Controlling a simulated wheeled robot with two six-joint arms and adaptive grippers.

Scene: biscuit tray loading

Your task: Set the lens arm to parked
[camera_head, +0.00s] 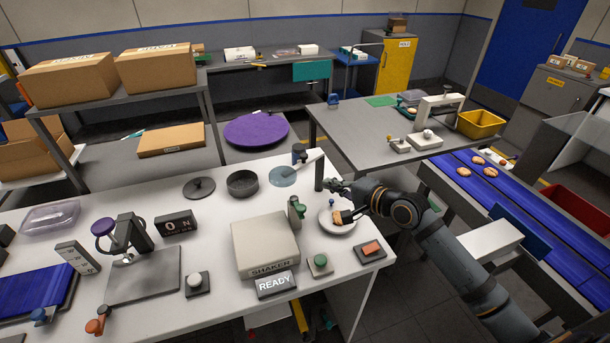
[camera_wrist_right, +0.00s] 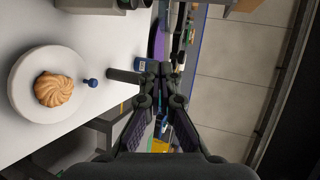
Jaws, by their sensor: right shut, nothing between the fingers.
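The lens arm (camera_head: 308,162) is a pale bar at the top of a dark upright post (camera_head: 319,178). Its round bluish lens (camera_head: 283,176) points left, over the white table beside the dark round dish. The post also shows in the right wrist view (camera_wrist_right: 122,75). My right gripper (camera_head: 333,185) is shut and empty, close to the right of the post in the head view. Its closed fingertips also show in the right wrist view (camera_wrist_right: 160,69). A small blue knob (camera_wrist_right: 91,82) stands beside the plate. My left gripper is not in view.
A white plate (camera_wrist_right: 22,98) with a biscuit (camera_wrist_right: 53,89) lies just below my right gripper in the head view. A dark dish (camera_head: 243,184) and the shaker (camera_head: 265,247) stand nearby. A grey table (camera_head: 350,127) is behind, and a blue conveyor (camera_head: 540,220) runs at right.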

